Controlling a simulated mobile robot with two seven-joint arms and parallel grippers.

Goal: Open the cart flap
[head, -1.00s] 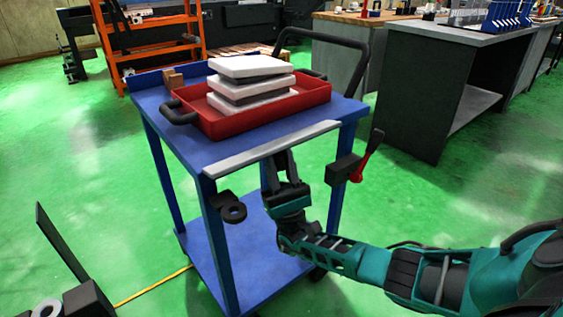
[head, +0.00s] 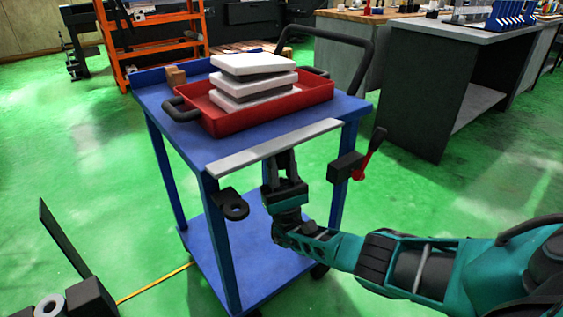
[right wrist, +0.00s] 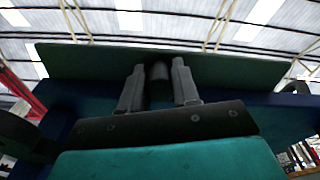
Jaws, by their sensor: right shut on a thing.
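The cart (head: 150,98) is blue, with a flat top and a lower shelf. Its flap (head: 275,148) shows as a pale grey strip along the near edge of the top. My right gripper (head: 281,160) reaches up to the flap from below, its fingertips at the strip's underside. In the right wrist view, the two fingers (right wrist: 158,82) stand on either side of a short dark piece under a wide dark panel. They are shut on the flap, though the exact contact is hard to see. My left gripper is not in view.
A red tray (head: 222,124) with stacked white blocks (head: 252,66) stands on the cart top. A workbench (head: 420,100) stands right; green floor is open between.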

